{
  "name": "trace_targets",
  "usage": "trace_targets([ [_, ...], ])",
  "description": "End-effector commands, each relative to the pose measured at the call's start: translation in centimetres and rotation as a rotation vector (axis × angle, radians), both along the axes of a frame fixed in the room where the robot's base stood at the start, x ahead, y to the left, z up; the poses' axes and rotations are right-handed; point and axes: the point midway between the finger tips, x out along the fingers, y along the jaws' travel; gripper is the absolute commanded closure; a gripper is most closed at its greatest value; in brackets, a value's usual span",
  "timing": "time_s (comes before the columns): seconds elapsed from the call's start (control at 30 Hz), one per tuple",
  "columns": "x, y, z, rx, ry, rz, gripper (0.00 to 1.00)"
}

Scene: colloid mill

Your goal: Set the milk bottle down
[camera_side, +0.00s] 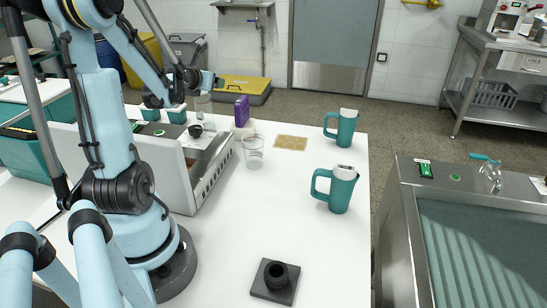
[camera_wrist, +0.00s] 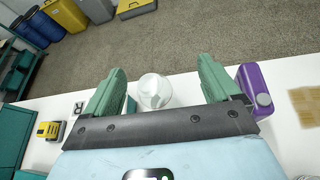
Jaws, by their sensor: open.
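The milk bottle (camera_wrist: 154,92) is a whitish, translucent bottle with a round top. In the wrist view it lies between the two green fingers of my gripper (camera_wrist: 161,72), with a gap on each side. My gripper is open. In the side view my gripper (camera_side: 210,80) is at the far end of the white table, above a pale bottle shape (camera_side: 202,104) that appears to be the milk bottle standing upright. The bottle's base is hidden in the wrist view, so its contact with the table is hard to tell.
A purple bottle (camera_side: 241,110) stands right of the milk bottle, and shows close to the right finger in the wrist view (camera_wrist: 256,86). A clear beaker (camera_side: 253,152), a tan mat (camera_side: 291,143) and two teal mugs (camera_side: 340,188) stand nearer.

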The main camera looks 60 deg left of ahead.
Motion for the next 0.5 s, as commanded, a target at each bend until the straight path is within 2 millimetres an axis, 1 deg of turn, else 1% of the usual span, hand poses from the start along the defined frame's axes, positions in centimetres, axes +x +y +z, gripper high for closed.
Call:
trace_targets([
  [0.03,1.3,-1.6,0.3,0.037,0.073,-0.078,0.10],
  [0.07,2.0,-2.7,0.4,0.065,0.127,-0.132,0.10],
  [0.1,3.0,-4.2,0.5,0.112,0.204,-0.210,0.10],
  [0.17,4.4,-6.6,0.7,0.188,0.325,-0.337,0.10],
  [0.2,5.2,-8.3,0.8,0.244,0.404,-0.425,0.10],
  [0.27,6.2,-10.8,1.0,0.332,0.516,-0.555,0.10],
  [0.3,6.8,-12.5,1.0,0.398,0.589,-0.643,0.10],
  [0.33,7.1,-13.7,1.1,0.448,0.643,-0.710,0.10],
  [0.37,7.4,-15.0,1.1,0.500,0.693,-0.777,0.10],
  [0.4,7.8,-16.7,1.1,0.572,0.760,-0.868,0.10],
  [0.47,8.1,-19.3,1.1,0.687,0.854,-1.002,0.10],
  [0.5,8.2,-21.0,1.1,0.770,0.915,-1.091,0.10],
])
